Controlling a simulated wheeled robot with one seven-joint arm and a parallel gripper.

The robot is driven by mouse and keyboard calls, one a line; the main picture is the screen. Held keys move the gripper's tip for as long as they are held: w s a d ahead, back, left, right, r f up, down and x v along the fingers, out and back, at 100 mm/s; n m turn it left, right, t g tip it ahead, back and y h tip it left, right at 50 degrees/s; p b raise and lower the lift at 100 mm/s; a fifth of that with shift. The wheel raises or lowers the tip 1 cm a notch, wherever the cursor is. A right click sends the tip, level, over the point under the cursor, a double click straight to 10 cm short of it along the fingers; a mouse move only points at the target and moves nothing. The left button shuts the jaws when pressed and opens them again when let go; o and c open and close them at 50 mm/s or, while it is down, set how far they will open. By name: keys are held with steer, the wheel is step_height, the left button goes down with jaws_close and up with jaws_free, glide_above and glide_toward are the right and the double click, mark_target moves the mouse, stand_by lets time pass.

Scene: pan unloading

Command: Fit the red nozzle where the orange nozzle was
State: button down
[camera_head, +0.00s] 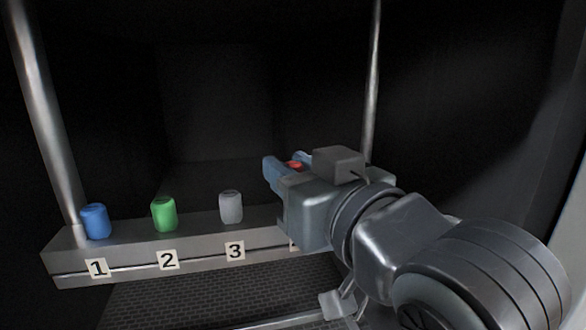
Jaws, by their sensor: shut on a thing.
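My gripper (287,163) is at the right end of the metal ledge (130,258), above and in front of the spot right of label 3. It is shut on the red nozzle (295,164), of which only a small red patch shows between the fingers. The gripper body hides most of the ledge's right end and nearly all of a label there. Whether the red nozzle touches the ledge cannot be seen. No orange nozzle is in view.
A blue nozzle (96,221), a green nozzle (164,214) and a grey-white nozzle (231,206) stand upright on the ledge above labels 1, 2 and 3. Metal posts rise at left (45,120) and right (373,80). A dark grating (200,305) lies below the ledge.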

steer(key=shift+f+b, duration=1)
steer(key=shift+f, duration=0.4)
stand_by(0.8)
steer(key=c, duration=0.8)
jaws_free()
steer(key=p+v, duration=0.5)
steer(key=v, duration=0.2)
steer(key=shift+s+d+p, duration=0.15)
steer(key=shift+s+p, duration=0.15)
steer(key=shift+f, duration=0.1)
